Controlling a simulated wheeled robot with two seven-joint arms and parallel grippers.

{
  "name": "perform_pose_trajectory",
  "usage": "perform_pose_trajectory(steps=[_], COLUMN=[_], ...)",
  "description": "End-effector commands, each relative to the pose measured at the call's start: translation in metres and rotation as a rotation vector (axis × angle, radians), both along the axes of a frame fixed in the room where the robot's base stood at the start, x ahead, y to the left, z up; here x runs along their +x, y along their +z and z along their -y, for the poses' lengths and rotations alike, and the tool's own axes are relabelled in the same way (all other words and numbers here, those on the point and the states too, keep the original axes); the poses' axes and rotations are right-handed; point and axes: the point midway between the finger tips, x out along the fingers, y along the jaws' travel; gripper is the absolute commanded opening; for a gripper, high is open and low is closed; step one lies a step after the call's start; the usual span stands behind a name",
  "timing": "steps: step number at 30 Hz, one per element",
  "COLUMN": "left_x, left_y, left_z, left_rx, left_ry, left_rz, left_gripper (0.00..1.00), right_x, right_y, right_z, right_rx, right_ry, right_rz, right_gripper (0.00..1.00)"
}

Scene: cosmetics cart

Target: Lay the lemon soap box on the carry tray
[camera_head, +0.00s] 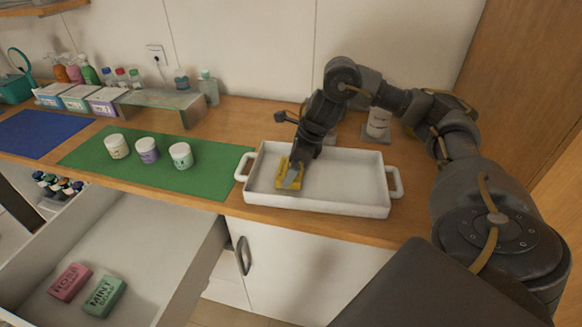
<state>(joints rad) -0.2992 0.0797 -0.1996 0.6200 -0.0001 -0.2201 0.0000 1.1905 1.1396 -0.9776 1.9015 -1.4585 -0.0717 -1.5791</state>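The white carry tray (353,203) with two side handles stands on the wooden counter. A yellow box, which looks like the lemon soap box (282,178), is inside the tray toward its left end, on or just above the tray floor. My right gripper (292,174) reaches down over the yellow box and covers part of it. One finger shows against the near side of the box. The other finger is hidden, so I cannot tell whether the grip is closed. My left gripper is not in view.
An open drawer below holds a pink rose soap box (70,282) and a green mint soap box (105,296). Several jars, including a white one (181,155), stand on a green mat (205,181) left of the tray. A white container (378,122) stands behind it.

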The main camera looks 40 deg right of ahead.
Motion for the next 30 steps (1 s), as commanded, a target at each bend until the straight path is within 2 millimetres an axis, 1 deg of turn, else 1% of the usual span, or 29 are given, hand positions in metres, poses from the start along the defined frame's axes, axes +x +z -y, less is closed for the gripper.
perform_pose_trajectory(steps=[7, 11, 12, 13, 20, 23, 26, 30], left_x=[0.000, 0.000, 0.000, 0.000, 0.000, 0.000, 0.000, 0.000], left_y=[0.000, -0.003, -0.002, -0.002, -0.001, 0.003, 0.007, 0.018], left_z=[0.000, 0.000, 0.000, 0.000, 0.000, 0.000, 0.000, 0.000], left_rx=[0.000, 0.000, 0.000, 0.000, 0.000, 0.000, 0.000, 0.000], left_ry=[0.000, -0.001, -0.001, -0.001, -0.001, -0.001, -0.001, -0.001], left_rz=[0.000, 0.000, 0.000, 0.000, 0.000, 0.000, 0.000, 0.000], left_gripper=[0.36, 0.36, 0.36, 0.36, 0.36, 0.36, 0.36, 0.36], right_x=[0.000, 0.000, 0.000, 0.000, 0.000, 0.000, -0.004, -0.012], right_y=[0.000, -0.005, -0.003, -0.003, -0.002, 0.005, 0.019, 0.048], right_z=[0.000, 0.000, 0.000, 0.000, 0.000, 0.001, 0.005, 0.012], right_rx=[0.001, 0.000, 0.000, 0.000, 0.000, -0.001, -0.001, -0.002], right_ry=[0.000, 0.000, 0.000, 0.000, 0.000, -0.001, -0.002, -0.002], right_rz=[0.001, 0.000, 0.000, 0.000, 0.000, 0.002, 0.005, 0.006], right_gripper=[0.65, 0.65, 0.96, 0.99, 1.00, 1.00, 1.00, 1.00])
